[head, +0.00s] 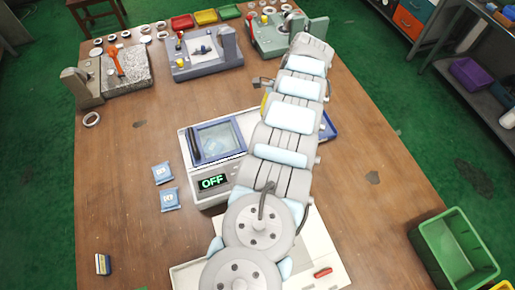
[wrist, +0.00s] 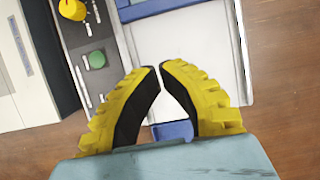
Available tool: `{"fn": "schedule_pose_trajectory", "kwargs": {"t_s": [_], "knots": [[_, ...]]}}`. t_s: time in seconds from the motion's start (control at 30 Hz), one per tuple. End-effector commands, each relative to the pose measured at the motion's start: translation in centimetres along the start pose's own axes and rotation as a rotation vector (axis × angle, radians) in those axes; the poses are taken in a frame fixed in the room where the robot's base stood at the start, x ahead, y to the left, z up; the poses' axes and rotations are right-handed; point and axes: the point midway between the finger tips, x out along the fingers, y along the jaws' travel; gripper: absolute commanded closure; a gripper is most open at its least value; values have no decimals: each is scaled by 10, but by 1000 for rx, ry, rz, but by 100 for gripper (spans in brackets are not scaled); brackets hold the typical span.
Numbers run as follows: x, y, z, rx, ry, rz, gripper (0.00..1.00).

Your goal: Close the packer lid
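The packer (head: 212,198) is a white machine in the middle of the table, with a lit "OFF" display. A blue-framed window or opening (head: 219,140) shows on its top, with a black bar at its left side. My arm covers the packer's right side, so I cannot tell how far the lid is open. In the wrist view, my gripper (wrist: 158,67) has yellow fingers with black pads, their tips almost together and nothing visible held. It is over a white surface, with a blue edge (wrist: 160,7) above and a blue piece (wrist: 172,130) between the fingers.
Two blue packets (head: 162,173) lie left of the packer. Grey fixtures (head: 205,55), rings (head: 92,119) and coloured trays (head: 205,17) stand at the back. A green bin (head: 453,250) is at the front right. A yellow knob (wrist: 72,9) and green button (wrist: 97,60) show in the wrist view.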

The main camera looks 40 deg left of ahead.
Motion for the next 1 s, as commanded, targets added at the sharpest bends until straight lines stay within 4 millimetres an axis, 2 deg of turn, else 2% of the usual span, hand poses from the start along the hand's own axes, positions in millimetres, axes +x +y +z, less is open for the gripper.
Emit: {"fn": "schedule_pose_trajectory", "kwargs": {"t_s": [0.1, 0.27, 0.37, 0.93, 1.0], "knots": [[0, 2, -10, -2, 10, 3, 100], [-3, 5, -12, 1, 9, 10, 100], [2, 5, -12, 1, 9, 10, 100], [93, 6, -13, 1, 9, 11, 100], [94, 7, -10, 2, 9, 11, 100]]}}
